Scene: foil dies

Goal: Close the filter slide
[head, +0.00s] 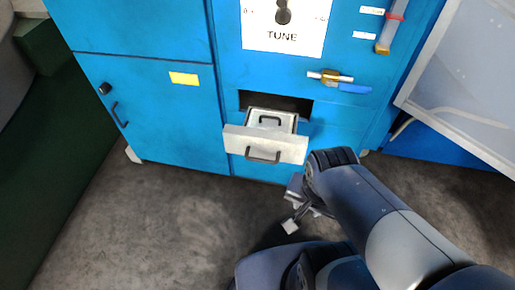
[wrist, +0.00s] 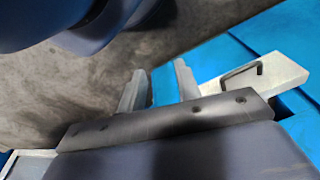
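The filter slide (head: 236,137) is a pale drawer pulled out of a dark slot in the blue cabinet. Its front carries a dark bar handle (head: 263,155), and a second small handle shows inside it. In the wrist view the slide's pale panel (wrist: 288,72) with a dark handle (wrist: 241,74) lies at the right. My gripper (head: 292,208) is below and right of the slide, apart from it in the head view. In the wrist view its two fingers (wrist: 158,85) stand apart with nothing held between them.
The blue cabinet (head: 150,110) has a door with a handle and a yellow label at left. A lever with a blue grip (head: 354,88) sits above right of the slide. A pale panel (head: 470,70) stands at far right. Grey floor (head: 160,220) is clear at left.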

